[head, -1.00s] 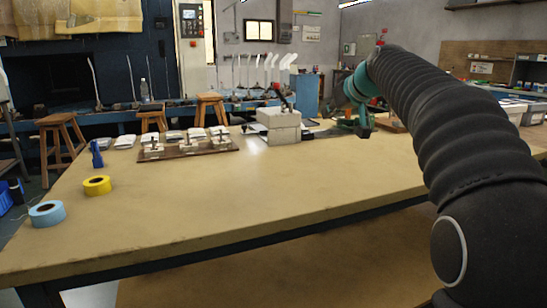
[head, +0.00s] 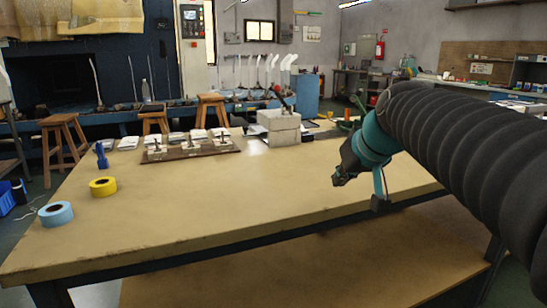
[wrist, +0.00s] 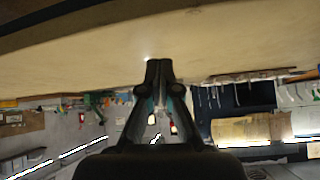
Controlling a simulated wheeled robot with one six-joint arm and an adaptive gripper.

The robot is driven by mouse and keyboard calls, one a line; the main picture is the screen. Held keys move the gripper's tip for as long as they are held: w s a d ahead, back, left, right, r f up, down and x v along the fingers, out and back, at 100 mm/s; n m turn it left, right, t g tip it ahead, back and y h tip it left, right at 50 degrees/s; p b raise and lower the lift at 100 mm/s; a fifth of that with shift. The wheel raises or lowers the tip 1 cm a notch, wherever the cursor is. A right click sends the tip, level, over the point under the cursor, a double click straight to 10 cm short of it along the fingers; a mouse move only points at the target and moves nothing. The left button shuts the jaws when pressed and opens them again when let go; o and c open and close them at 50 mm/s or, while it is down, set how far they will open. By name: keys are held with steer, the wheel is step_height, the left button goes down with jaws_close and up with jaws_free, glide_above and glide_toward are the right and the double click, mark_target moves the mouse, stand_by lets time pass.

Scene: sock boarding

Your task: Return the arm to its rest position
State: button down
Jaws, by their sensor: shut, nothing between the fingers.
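My gripper (head: 340,180) is on the right side of the head view, above the right part of the tan table (head: 230,215). It points down and to the left and holds nothing. In the wrist view my gripper (wrist: 158,64) is seen from behind with its fingers together. The wrist view appears upside down, with the bare tabletop (wrist: 75,60) across its upper part. My arm comes in from the right edge of the head view.
A yellow tape roll (head: 103,187) and a blue tape roll (head: 56,214) lie at the table's left. A brown board (head: 190,150) with several small fixtures and a grey block (head: 278,127) stand at the back. The table's middle and front are clear.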

steer(key=s+d+f+m+g+h, duration=0.1)
steer(key=s+f, duration=0.8)
steer(key=s, duration=0.2)
steer(key=s+d+f+m+g+h+p, duration=0.1)
steer(key=s+f, duration=0.8)
steer(key=s, duration=0.3)
steer(key=shift+g, duration=0.3)
steer(key=c, duration=1.9)
jaws_free()
